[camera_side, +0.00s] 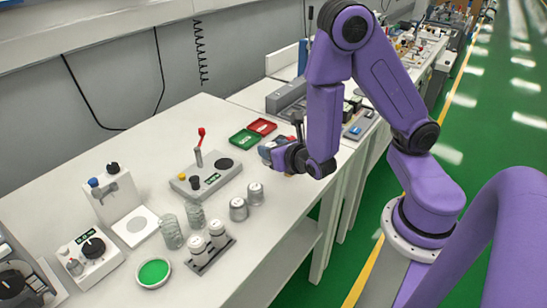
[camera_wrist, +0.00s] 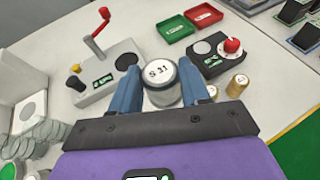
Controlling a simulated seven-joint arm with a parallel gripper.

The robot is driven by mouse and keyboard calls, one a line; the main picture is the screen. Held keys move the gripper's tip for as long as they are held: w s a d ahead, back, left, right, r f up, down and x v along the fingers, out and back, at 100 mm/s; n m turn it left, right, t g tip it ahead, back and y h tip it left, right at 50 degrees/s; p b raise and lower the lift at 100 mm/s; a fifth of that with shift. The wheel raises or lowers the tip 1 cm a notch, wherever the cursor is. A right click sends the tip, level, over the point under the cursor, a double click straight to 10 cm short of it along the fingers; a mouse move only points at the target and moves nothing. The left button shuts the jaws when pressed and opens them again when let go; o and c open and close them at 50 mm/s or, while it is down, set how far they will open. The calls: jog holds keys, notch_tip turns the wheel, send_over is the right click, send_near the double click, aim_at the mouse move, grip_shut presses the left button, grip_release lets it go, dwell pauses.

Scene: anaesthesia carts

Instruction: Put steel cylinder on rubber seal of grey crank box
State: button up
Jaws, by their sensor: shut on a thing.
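My gripper (camera_wrist: 160,82) is shut on a steel cylinder (camera_wrist: 160,73) with a white top marked "S 3.1", held upright between its blue fingers. In the side view my gripper (camera_side: 272,152) is to the right of the grey crank box (camera_side: 207,183), and the cylinder cannot be made out there. The crank box (camera_wrist: 103,79) also shows in the wrist view, left of the held cylinder. It has a red crank and a yellow knob. Its black round rubber seal (camera_wrist: 127,62) lies flat on top at its right end, bare, and shows in the side view (camera_side: 224,163) too.
Green (camera_side: 244,139) and red (camera_side: 263,127) trays lie behind. Steel cylinders (camera_side: 238,209) and glass jars (camera_side: 171,232) stand in front of the crank box.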

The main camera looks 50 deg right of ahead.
notch_tip(320, 180, up, 7)
jog(key=w+a, duration=0.1)
jog(key=a, duration=0.2)
jog(key=w+f, duration=0.3)
jog(key=w, duration=0.1)
jog(key=w+f, duration=0.2)
jog(key=w, duration=0.2)
jog(key=w+f, duration=0.3)
jog(key=w, duration=0.2)
jog(key=shift+a+f, duration=0.2)
jog(key=shift+f, duration=0.1)
jog(key=shift+w+f, duration=0.55)
jog(key=shift+f, duration=1.6)
jog(key=shift+f, duration=0.1)
jog(key=o, duration=1.2)
